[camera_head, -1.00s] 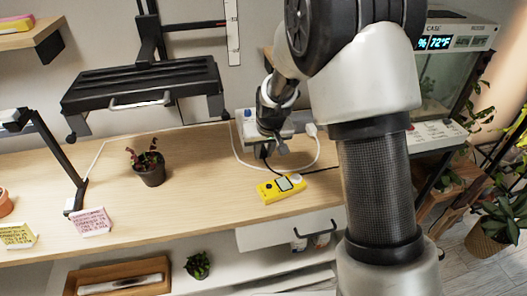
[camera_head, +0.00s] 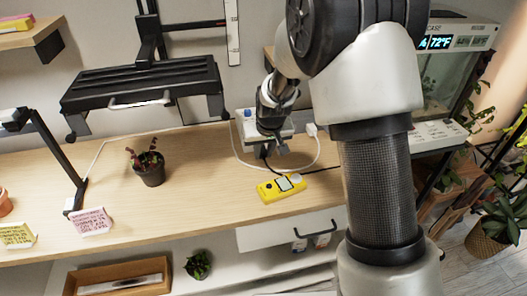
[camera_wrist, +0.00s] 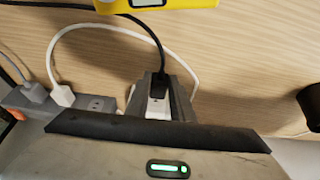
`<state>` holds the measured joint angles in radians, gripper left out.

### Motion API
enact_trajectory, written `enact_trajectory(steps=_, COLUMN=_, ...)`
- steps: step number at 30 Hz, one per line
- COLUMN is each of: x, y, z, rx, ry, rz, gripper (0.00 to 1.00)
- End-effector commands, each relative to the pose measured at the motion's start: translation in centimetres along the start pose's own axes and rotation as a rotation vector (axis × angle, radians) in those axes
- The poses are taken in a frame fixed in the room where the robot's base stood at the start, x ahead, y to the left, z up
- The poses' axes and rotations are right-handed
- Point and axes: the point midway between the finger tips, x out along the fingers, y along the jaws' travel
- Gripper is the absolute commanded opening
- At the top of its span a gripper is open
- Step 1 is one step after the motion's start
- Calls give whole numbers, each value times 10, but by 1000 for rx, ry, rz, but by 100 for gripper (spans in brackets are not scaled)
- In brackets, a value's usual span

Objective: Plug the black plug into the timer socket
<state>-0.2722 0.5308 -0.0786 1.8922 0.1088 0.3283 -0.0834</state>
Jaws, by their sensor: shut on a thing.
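My gripper (camera_wrist: 159,98) is shut on the black plug (camera_wrist: 158,80), which sits between its dark fingers with the black cord running up and left. A pale block with a small dark mark shows just below the plug, between the fingers; I cannot tell whether it is part of the plug or the timer socket. In the head view my gripper (camera_head: 272,149) is low at the back of the bench, in front of a white box with a blue button (camera_head: 247,114). My gripper hides the contact area, so I cannot tell whether the plug is seated.
A power strip (camera_wrist: 92,104) holds a white plug (camera_wrist: 62,95) and a grey plug (camera_wrist: 34,92), close beside my gripper. A yellow meter (camera_head: 281,187) lies in front. A small potted plant (camera_head: 150,168) stands left; bare bench lies between.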

Motion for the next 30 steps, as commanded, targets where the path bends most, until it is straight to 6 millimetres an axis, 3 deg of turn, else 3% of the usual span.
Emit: enact_trajectory(steps=30, x=6, y=0, z=-13, rx=0, ry=-1, rz=0, gripper=0)
